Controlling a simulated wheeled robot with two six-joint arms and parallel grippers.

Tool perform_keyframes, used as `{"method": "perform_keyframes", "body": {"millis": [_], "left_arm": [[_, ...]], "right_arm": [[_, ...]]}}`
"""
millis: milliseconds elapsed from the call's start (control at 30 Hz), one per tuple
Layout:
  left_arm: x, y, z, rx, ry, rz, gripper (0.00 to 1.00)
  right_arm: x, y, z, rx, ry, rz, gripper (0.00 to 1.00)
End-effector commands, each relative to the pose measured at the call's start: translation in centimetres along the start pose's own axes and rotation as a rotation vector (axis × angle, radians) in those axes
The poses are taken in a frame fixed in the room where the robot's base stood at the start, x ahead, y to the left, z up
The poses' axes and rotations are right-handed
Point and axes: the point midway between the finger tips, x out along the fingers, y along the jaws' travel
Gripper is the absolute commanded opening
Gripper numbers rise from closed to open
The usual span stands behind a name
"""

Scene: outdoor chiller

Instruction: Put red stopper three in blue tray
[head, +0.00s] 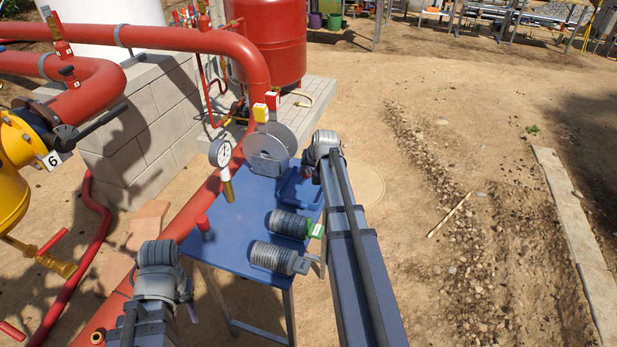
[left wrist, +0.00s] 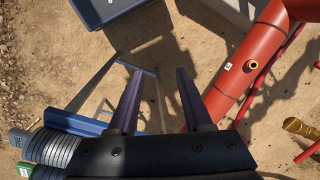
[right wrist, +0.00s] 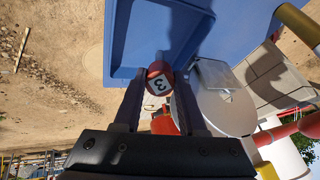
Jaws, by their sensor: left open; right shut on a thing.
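The blue tray (head: 302,192) lies at the right far part of the blue table (head: 218,238). In the right wrist view the tray (right wrist: 118,45) fills the upper middle. Red stopper three (right wrist: 158,78), with a white face marked 3, is held between the fingers of my right gripper (right wrist: 157,88). It overlaps the tray's near rim in that view; its height above the tray is unclear. In the head view my right arm partly covers the tray and gripper. My left gripper (left wrist: 157,85) is open and empty, over the ground beside the table.
Two grey ribbed cylinders (head: 288,223) (head: 270,257) lie on the table by the tray. A pressure gauge (head: 220,154), a grey round disc (head: 268,153) and a red upright piece (head: 204,226) are also there. Large red pipes (head: 180,40) run on the left. Open dirt lies right.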

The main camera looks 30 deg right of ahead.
Motion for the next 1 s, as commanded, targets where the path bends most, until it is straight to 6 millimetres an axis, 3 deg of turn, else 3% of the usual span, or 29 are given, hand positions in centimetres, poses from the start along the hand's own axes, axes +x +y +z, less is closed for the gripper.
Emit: {"method": "perform_keyframes", "body": {"millis": [333, 367, 600, 1000], "left_arm": [[0.35, 0.03, -0.02, 0.0, 0.0, 0.0, 0.5], [0.17, 0.02, -0.01, 0.0, 0.0, 0.0, 0.5], [0.14, 0.01, -0.01, 0.0, 0.0, 0.0, 0.5], [-0.32, -0.03, 0.02, 0.0, 0.0, 0.0, 0.5]], "right_arm": [[0.31, 0.09, 0.15, 0.0, 0.0, 0.0, 0.0], [0.15, 0.05, 0.07, 0.0, 0.0, 0.0, 0.44], [0.12, 0.04, 0.06, 0.0, 0.0, 0.0, 0.7], [-0.28, -0.08, -0.14, 0.0, 0.0, 0.0, 0.7]]}}
